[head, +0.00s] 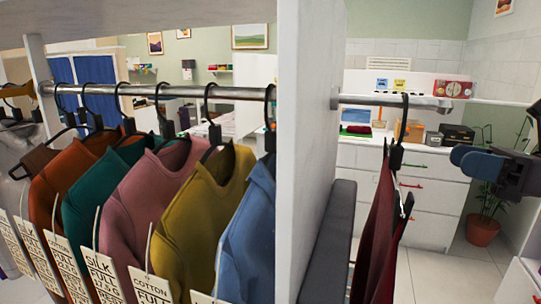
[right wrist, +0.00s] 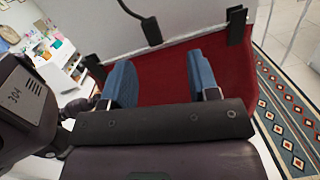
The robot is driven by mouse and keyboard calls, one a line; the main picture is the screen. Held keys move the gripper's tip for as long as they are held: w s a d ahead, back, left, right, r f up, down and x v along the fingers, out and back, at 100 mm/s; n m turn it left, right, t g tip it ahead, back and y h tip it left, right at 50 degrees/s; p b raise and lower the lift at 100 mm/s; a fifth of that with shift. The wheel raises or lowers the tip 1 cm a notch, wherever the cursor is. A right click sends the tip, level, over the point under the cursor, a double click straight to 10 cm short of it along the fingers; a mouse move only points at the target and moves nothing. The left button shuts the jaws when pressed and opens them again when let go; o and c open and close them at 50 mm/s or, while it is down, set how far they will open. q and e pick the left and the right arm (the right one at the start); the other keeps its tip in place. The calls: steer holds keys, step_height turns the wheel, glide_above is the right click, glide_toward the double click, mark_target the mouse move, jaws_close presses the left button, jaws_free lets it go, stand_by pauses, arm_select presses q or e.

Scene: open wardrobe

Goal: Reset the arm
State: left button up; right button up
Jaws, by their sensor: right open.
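My right gripper (head: 462,158) is at the right edge of the head view, to the right of a dark red garment (head: 378,245) and visibly apart from it in the picture. The garment hangs on a black hanger (head: 397,155) from the right rail (head: 375,100). In the right wrist view, the blue fingers of my right gripper (right wrist: 161,78) are spread wide with nothing between them. The dark red garment (right wrist: 165,62) shows beyond them. My left gripper is not in view.
A white wardrobe divider (head: 305,150) separates the right rail from the left rail (head: 180,92), where several coloured garments with tags hang. White drawers (head: 425,225) and a potted plant (head: 483,230) stand behind. A patterned rug (right wrist: 290,125) lies on the floor.

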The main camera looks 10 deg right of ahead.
steer(key=w+d+f+m+t+h, duration=0.4)
steer(key=m+t, duration=0.6)
steer(key=m, duration=0.7)
step_height(320, 180, down, 19)
steer(key=d+m+h, duration=0.2)
steer(key=m+h, duration=0.8)
steer(key=m, duration=0.7)
steer(key=s+a+f+m+g+h, duration=0.1)
steer(key=s+a+f+m+g, duration=0.2)
steer(key=f, duration=0.6)
steer(key=s+a+f+m+g+h, duration=0.1)
steer(key=s+a+f+m+h, duration=0.25)
steer(key=f, duration=0.65)
steer(key=s+a+f+m+g+y, duration=0.1)
steer(key=s+a+f, duration=0.3)
steer(key=s, duration=0.4)
steer(key=s+a+f+m+g+y, duration=0.1)
steer(key=s+a+f+m+g, duration=0.2)
steer(key=s+f, duration=0.4)
steer(key=shift+s+a+m, duration=0.4)
steer(key=shift+a+m, duration=0.15)
steer(key=shift+a, duration=0.15)
